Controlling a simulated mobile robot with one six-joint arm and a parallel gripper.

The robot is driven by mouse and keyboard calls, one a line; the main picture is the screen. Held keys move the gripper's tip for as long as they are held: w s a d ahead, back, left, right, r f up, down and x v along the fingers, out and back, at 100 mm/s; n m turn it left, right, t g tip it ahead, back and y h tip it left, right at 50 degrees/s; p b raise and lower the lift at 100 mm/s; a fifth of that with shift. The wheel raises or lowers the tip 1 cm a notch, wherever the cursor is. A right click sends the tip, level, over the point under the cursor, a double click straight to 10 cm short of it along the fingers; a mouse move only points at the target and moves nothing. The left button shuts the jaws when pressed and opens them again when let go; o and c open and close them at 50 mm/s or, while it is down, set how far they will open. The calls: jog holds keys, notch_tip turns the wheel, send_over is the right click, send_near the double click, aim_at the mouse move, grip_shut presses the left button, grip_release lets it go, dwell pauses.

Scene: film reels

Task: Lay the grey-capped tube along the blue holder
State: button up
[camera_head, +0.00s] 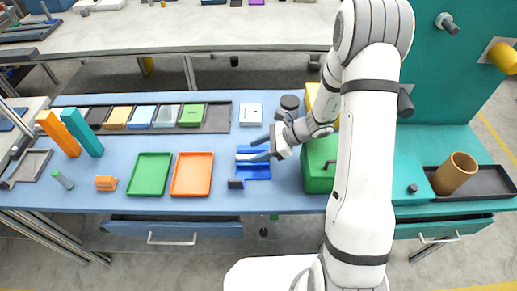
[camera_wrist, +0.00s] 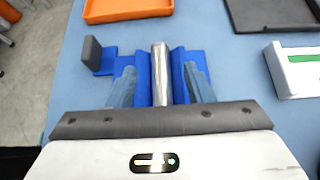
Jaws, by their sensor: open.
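The blue holder (camera_head: 256,174) stands on the blue table, left of the green box; it also shows in the wrist view (camera_wrist: 110,62). A shiny silver-grey tube (camera_wrist: 160,62) lies lengthwise along the middle of the holder, between its raised blue sides. Its near end is hidden by my gripper, so I cannot tell its cap there. My gripper (camera_head: 262,149) is open over the holder. In the wrist view its two fingers (camera_wrist: 160,80) stand on either side of the tube, with gaps between. A small dark grey-green cylinder (camera_head: 62,180) lies at the table's left.
A dark upright block (camera_wrist: 92,52) stands at the holder's left edge. Orange (camera_head: 192,174) and green (camera_head: 150,174) trays lie to the left. The green box (camera_head: 318,165) is close on the right. A white box (camera_head: 250,115) sits behind. The table in front of the trays is bare.

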notch_tip(320, 180, up, 10)
dwell(0.6)
dwell(0.5)
jog(key=s+d+r+n+t+h, duration=0.1)
jog(key=s+d+r+n+h, duration=0.4)
jog(key=s+n, duration=0.4)
jog(key=s+d+r+n+t+h, duration=0.1)
jog(key=s+d+r+n+h, duration=0.5)
jog(key=s+n, duration=0.3)
jog(key=shift+s+d+r, duration=0.3)
jog(key=shift+s+d, duration=0.3)
jog(key=shift+d, duration=0.1)
